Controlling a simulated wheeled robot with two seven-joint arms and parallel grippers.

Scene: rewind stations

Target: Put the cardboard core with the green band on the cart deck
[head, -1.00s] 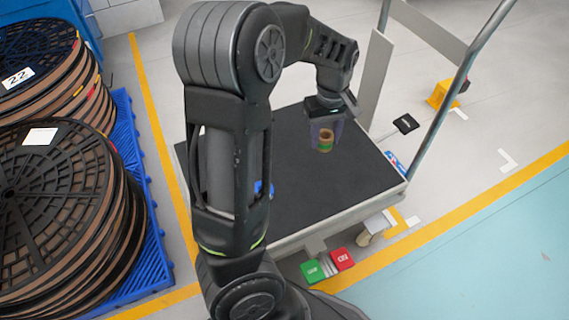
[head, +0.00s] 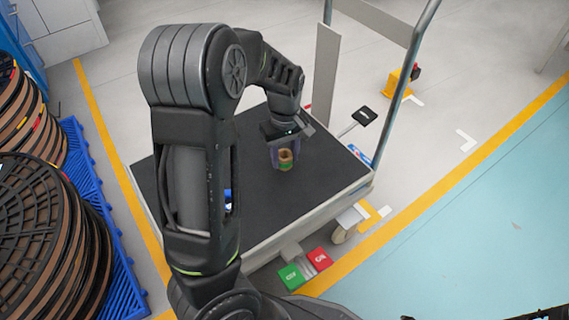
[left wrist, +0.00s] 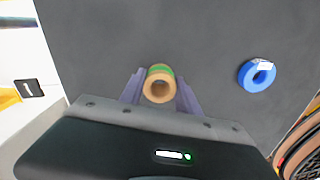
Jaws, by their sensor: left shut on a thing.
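The cardboard core (head: 285,159) is a small brown tube with a green band. My left gripper (head: 284,156) is shut on it, one finger on each side, over the far right part of the dark cart deck (head: 275,205). In the left wrist view the core (left wrist: 159,86) stands between the fingers with its open end toward the camera. I cannot tell whether its lower end touches the deck. My right gripper is not in view.
A blue roll (left wrist: 257,75) lies on the deck, mostly hidden by my arm in the head view. Reels (head: 50,240) stand on a blue pallet (head: 92,190) at the left. The cart handle (head: 408,70) rises at the far right edge.

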